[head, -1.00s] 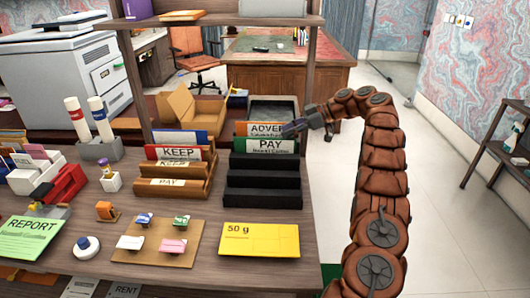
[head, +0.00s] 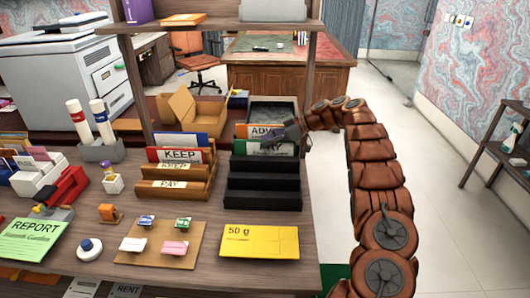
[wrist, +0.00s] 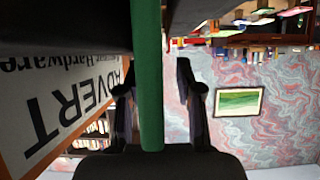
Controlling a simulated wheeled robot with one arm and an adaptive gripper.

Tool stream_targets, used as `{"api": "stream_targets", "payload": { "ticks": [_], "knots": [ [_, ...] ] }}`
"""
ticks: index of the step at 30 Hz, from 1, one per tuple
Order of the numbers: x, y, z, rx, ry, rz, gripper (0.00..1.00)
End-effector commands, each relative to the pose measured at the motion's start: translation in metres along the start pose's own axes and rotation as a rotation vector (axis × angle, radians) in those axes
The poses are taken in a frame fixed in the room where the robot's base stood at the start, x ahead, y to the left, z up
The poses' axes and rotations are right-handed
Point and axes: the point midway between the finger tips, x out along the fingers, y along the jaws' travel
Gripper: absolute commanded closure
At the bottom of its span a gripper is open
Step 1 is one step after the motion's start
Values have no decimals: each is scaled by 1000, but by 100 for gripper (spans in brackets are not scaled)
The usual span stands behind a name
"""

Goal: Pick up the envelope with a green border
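The envelope with a green border (head: 284,149) stands upright in the black tiered rack (head: 262,190). My gripper (head: 286,136) is at the upper back of this rack and hides much of the envelope's white face. In the wrist view the envelope shows edge-on as a green strip (wrist: 148,75) between the two fingers of my gripper (wrist: 160,95). The left finger is close to the strip. A gap is visible between the strip and the right finger, so the gripper is open around it. The ADVERT envelope with an orange border (wrist: 60,105) stands just beside the left finger.
A wooden rack (head: 178,185) with KEEP and PAY envelopes stands to the left. A yellow 50 g envelope (head: 260,241) lies in front. A shelf (head: 205,24) spans above the desk. The lower tiers of the black rack are empty.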

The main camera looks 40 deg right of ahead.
Motion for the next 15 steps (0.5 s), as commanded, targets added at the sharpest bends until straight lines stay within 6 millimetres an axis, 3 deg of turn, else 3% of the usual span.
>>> {"api": "stream_targets", "payload": {
  "ticks": [7,15],
  "knots": [
    [1,0,0,0,0,1,65],
    [1,0,0,0,0,0,93]
  ]
}}
